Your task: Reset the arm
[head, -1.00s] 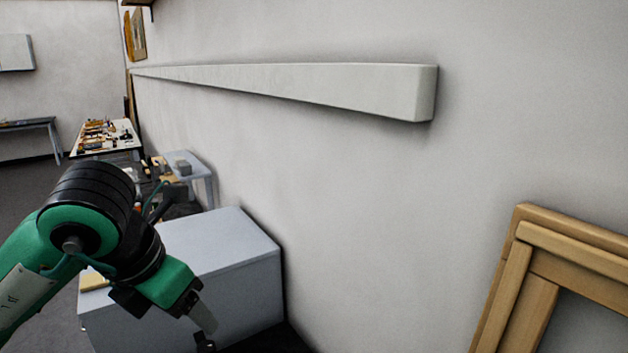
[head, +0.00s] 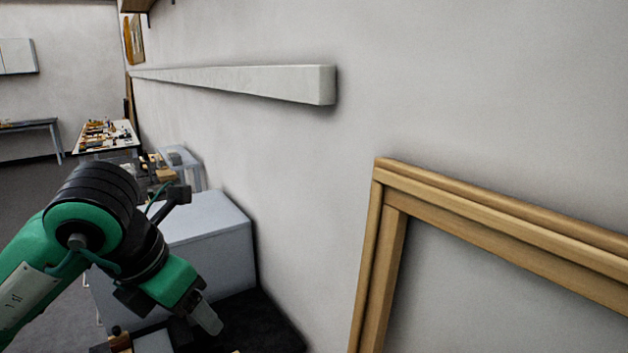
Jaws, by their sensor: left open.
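My left arm comes in from the left in the head view, green and black. My left gripper (head: 190,320) is at the lower left, pointing down and to the right. One pale fingertip shows clearly; a darker finger beside it is partly hidden. It is open, and I see nothing between its fingers. It is in front of the grey box-like cabinet (head: 212,235). My right arm and right gripper do not show.
A wooden frame (head: 392,240) leans against the wall at right. A long white ledge (head: 240,82) runs along the wall. A black surface (head: 260,325) lies below the gripper's right side. A cluttered table (head: 107,138) stands far back. Dark floor shows at left.

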